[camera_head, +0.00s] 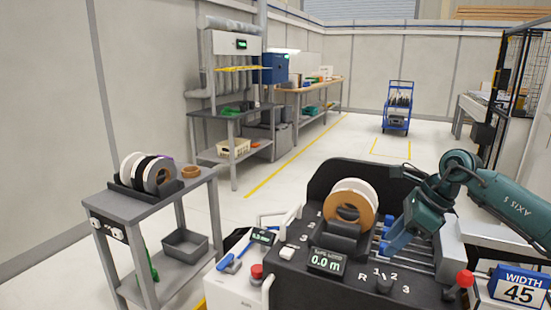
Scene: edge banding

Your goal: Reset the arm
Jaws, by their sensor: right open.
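My right arm (462,190) comes in from the right, teal and black, bent over the edge banding machine (300,288). Its gripper (394,246) points down and to the left, open, with blue fingers above the machine's deck, just right of the mounted roll. Nothing shows between the fingers. A roll of banding (350,207), white and tan, stands upright on the machine. A display reading "0.0 m" (326,262) sits in front of it. My left gripper is not in view.
A grey side table (98,200) on the left holds several upright rolls (157,175) in a black rack. A red-knobbed lever (464,278) and a "WIDTH 45" sign (519,288) are at the lower right. A blue cart (397,108) stands far back. The middle floor is clear.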

